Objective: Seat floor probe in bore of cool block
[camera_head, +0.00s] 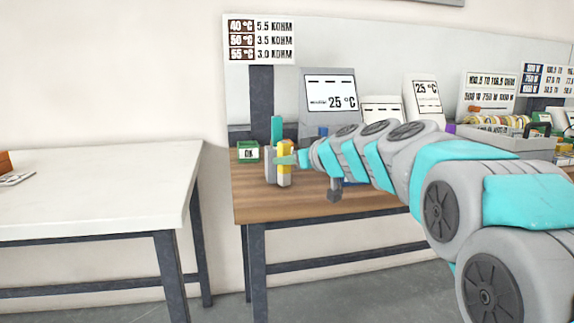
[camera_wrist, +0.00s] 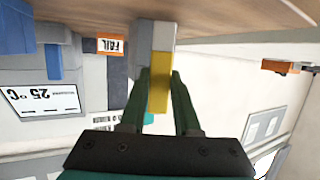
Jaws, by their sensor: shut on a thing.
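My gripper (camera_head: 287,160) is shut on a yellow-and-grey upright piece (camera_head: 284,172) near the left end of the wooden table. In the wrist view the same piece (camera_wrist: 161,72) stands between my two dark green fingers (camera_wrist: 162,100). I cannot tell surely whether it is the floor probe, nor whether its base touches the table. Blue blocks (camera_wrist: 54,62) show at the left of the wrist view. One of these may be the cool block, but I see no bore in either view.
A green OK box (camera_head: 248,153) stands left of the held piece, and an orange FAIL box (camera_wrist: 111,47) shows in the wrist view. A 25 °C display (camera_head: 328,95) stands behind. A grey tray (camera_head: 530,145) is far right. The white table (camera_head: 90,185) is mostly clear.

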